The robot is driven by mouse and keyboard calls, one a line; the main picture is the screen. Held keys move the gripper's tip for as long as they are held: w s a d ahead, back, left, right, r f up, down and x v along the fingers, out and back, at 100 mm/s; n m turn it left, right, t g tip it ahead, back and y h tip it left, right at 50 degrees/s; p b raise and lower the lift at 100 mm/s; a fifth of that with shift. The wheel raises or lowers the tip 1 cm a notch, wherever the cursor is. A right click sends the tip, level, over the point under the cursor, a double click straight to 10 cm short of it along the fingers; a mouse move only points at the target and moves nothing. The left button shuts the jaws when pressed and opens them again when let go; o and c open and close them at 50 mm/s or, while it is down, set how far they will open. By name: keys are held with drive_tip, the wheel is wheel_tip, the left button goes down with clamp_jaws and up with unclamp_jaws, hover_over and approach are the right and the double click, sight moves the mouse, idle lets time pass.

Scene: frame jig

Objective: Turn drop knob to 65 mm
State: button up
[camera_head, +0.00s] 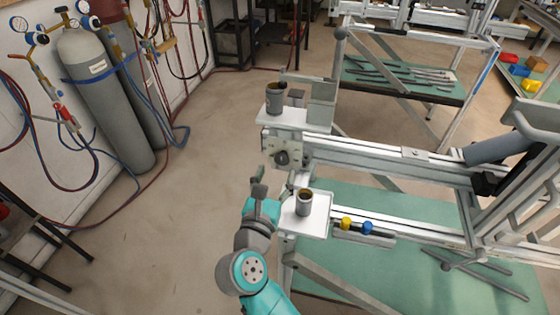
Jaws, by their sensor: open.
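The drop knob (283,158) looks like a small dark round knob on a light metal block at the left end of the jig's long rail. Its scale or reading is too small to make out. My gripper (274,177) is at the end of my teal and grey arm, just below and in front of the knob. Its fingers are apart with nothing visible between them. The gripper looks clear of the knob, but the exact gap cannot be told from this one view.
A white shelf (318,222) with a grey cup (304,202) is close to the gripper's right. Another cup (275,98) stands on the upper shelf. Yellow and blue knobs (356,226) sit on the lower rail. Gas cylinders (105,105) stand left; the floor between is clear.

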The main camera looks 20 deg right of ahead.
sight(281, 160)
drive_tip(key=shift+x, duration=2.55)
drive_tip(key=c, duration=1.1)
